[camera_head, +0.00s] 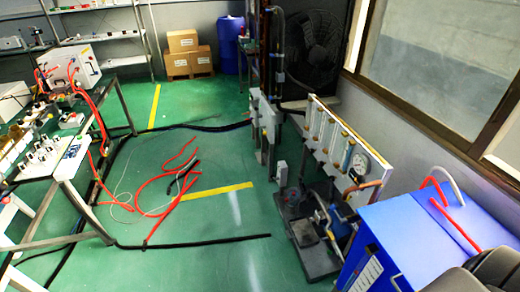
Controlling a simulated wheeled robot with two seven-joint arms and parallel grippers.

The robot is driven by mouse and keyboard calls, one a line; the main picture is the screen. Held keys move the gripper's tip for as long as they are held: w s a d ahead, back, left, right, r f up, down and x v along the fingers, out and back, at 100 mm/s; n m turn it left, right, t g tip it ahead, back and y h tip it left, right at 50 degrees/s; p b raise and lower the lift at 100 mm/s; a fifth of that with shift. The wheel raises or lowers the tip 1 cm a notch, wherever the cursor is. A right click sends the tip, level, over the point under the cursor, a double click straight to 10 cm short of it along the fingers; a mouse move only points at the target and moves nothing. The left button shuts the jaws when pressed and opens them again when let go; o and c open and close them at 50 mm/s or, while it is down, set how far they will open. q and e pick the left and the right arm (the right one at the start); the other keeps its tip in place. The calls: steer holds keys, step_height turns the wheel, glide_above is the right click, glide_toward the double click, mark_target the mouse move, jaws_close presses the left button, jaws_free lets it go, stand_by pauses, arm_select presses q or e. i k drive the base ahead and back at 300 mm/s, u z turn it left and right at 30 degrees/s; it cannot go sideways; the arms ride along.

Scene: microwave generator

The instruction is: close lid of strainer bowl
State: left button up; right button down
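I see no strainer bowl and no lid that I can make out in the head view. Neither of my grippers shows in this view. A dark rounded shape fills the bottom right corner, and I cannot tell if it is part of my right arm.
A workbench (62,176) with small equipment stands at the left. Red hoses (150,190) and black cables lie on the green floor (200,262). A panel with gauges (340,150) and a blue cabinet (412,238) stand at the right. Boxes (188,62) and a blue barrel (230,45) are at the back.

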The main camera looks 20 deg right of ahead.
mark_target(301, 183)
steer(key=z, duration=0.15)
steer(key=i, duration=2.25)
steer(key=z, duration=0.7)
